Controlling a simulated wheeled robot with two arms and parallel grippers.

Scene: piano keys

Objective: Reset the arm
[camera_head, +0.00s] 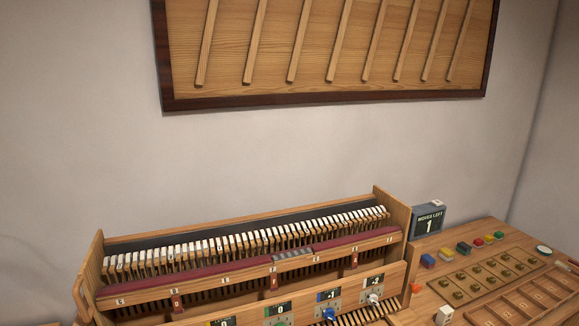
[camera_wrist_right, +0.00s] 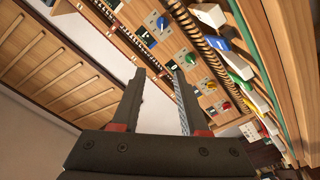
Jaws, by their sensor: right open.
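My right gripper (camera_wrist_right: 159,74) shows in the right wrist view with its two dark fingers apart and nothing between them. Beyond its fingertips is the panel of the wooden piano-key unit, with a blue knob (camera_wrist_right: 162,22) and several more coloured knobs. The unit seems tilted in this view. In the head view the piano-key unit (camera_head: 250,295) stands at the bottom middle, with a row of white keys (camera_head: 245,242) and a dark red strip. Neither gripper shows in the head view. My left arm is not seen.
A small display (camera_head: 428,222) reading "MOVES LEFT 1" stands right of the unit. Coloured blocks (camera_head: 463,248) and wooden trays (camera_head: 540,299) lie on the table at the right. A framed wooden board (camera_head: 325,50) with slanted slats hangs on the wall behind. The wall between is bare.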

